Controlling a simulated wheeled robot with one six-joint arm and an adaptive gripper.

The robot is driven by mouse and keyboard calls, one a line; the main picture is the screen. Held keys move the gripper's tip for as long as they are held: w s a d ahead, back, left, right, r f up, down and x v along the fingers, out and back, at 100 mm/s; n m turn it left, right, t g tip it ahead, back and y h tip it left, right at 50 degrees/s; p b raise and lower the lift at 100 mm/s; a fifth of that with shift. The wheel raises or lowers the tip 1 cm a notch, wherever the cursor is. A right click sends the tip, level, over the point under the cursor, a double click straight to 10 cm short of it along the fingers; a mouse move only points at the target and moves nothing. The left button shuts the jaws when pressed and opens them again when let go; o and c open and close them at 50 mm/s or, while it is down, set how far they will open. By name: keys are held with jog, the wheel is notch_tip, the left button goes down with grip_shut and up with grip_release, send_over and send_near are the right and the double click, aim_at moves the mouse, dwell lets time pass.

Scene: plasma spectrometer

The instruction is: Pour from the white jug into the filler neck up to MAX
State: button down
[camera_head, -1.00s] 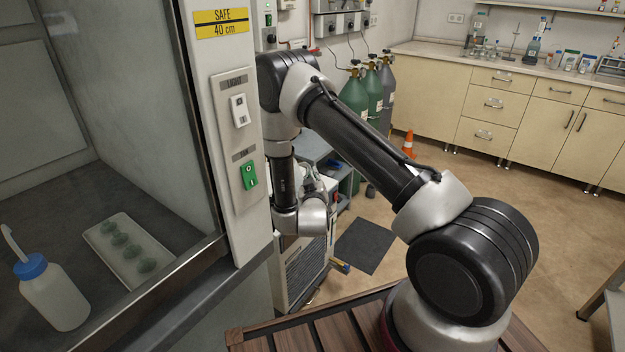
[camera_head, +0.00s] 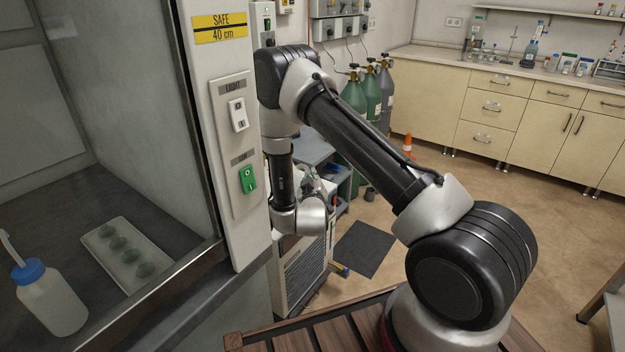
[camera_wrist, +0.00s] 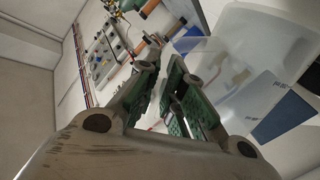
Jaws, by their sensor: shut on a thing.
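In the wrist view, a translucent white jug (camera_wrist: 238,30) fills the right side, tilted in the picture. It carries small dark marks and a dark blue patch on its wall. My gripper (camera_wrist: 164,70), with green finger pads, is shut at the jug's near side; the exact part held is hard to make out. In the head view my gripper and the jug are mostly hidden behind my wrist. A pale floor-standing unit with a side grille (camera_head: 305,272) stands just below and behind my wrist. I cannot make out a filler neck or a MAX mark.
A fume hood with a white front post (camera_head: 235,160) is close on the left, holding a blue-capped wash bottle (camera_head: 50,302) and a tray (camera_head: 103,262).

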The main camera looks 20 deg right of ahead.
jog(key=shift+r, duration=0.1)
jog(key=shift+a+r+n, duration=0.1)
jog(key=shift+r+n, duration=0.25)
jog(key=shift+n, duration=0.35)
jog(key=shift+w+a+r+n, duration=0.1)
jog(key=shift+r+n, duration=0.25)
jog(key=shift+r, duration=0.15)
jog(key=shift+w+a+r+n, duration=0.1)
jog(key=shift+r+n, duration=0.25)
jog(key=shift+r, duration=0.1)
dwell(0.3)
jog(key=shift+w+a+r+n+g+h, duration=0.1)
jog(key=shift+a+r+n+g+h, duration=0.1)
jog(key=shift+r+n, duration=0.2)
jog(key=shift+w+a+r+n+g+h, duration=0.1)
jog(key=shift+a+r+n+g, duration=0.15)
jog(key=shift+r, duration=0.25)
jog(key=shift+d+r, duration=0.1)
dwell(1.1)
